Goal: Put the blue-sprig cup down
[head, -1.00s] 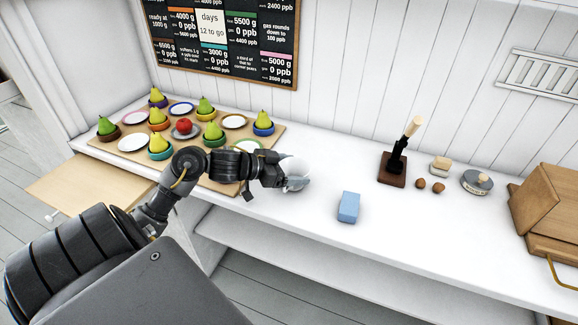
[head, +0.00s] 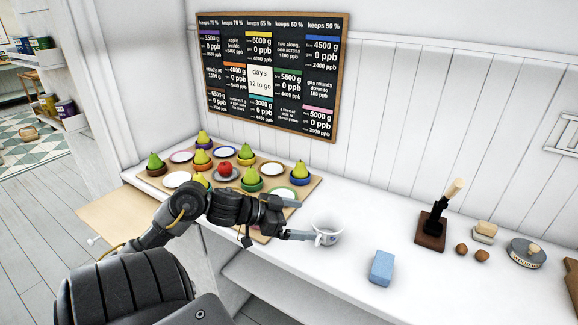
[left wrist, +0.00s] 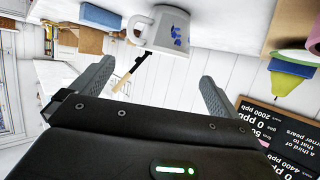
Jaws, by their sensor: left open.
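The blue-sprig cup (head: 328,233) is white with blue marks and stands upright on the white counter, right of the board of pears. My left gripper (head: 298,219) is open and empty beside it, its fingers pointing toward the cup; the lower fingertip is close to the handle, and I cannot tell if it touches. The left wrist view, which is upside down, shows the cup (left wrist: 172,30) beyond and above the spread fingers of my left gripper (left wrist: 155,80), with its handle on the left. My right gripper is not in view.
A blue block (head: 382,268) lies on the counter (head: 350,205) right of the cup. A wooden board (head: 310,186) with pears and plates lies left.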

